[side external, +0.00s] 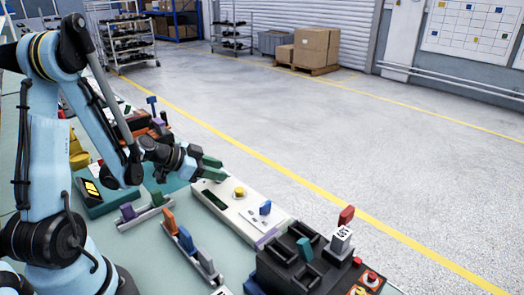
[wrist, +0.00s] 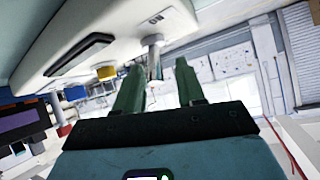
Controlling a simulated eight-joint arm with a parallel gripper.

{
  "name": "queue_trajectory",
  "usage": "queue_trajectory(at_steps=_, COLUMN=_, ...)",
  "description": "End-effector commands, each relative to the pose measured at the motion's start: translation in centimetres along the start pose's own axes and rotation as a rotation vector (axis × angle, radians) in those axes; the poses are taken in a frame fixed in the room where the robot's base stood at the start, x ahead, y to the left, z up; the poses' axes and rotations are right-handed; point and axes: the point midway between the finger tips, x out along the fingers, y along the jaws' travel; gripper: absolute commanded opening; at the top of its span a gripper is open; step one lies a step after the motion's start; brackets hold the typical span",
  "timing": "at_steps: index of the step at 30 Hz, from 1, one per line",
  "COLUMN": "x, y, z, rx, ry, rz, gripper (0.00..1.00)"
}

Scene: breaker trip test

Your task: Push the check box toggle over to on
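The check box (side external: 232,208) is a long pale box in the side view, with a dark window, a yellow button (side external: 239,192) and an upright blue toggle (side external: 265,208) near its right end. My gripper (side external: 213,167) has two green fingers, spread apart and empty, above the far left end of the box, away from the toggle. In the wrist view the box (wrist: 120,22) fills the upper left, tilted, with its yellow button (wrist: 106,73). A pale post (wrist: 152,42) shows between the open fingers (wrist: 158,85); I cannot tell whether it is the toggle. Which setting the toggle is in is unclear.
A black unit (side external: 290,262) with a red lever (side external: 346,215) stands right of the box. A pale rail with orange, blue and grey levers (side external: 187,240) lies in front. Open floor lies behind the bench.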

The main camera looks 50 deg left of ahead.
Motion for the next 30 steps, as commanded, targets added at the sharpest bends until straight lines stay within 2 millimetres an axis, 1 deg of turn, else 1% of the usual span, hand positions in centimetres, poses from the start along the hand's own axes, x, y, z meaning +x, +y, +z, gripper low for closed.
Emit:
queue_trajectory(at_steps=8, x=0.0, y=-0.1, z=0.0, rx=-0.001, ry=-0.001, rz=-0.002, gripper=0.41)
queue_trajectory(at_steps=13, x=-0.8, y=-0.1, z=0.0, rx=-0.002, ry=-0.002, rz=-0.004, gripper=0.41)
queue_trajectory(at_steps=17, x=-2.3, y=-0.1, z=0.1, rx=-0.003, ry=-0.002, rz=-0.006, gripper=0.41)
queue_trajectory(at_steps=30, x=-8.5, y=-0.1, z=0.1, rx=-0.003, ry=-0.002, rz=-0.005, gripper=0.41)
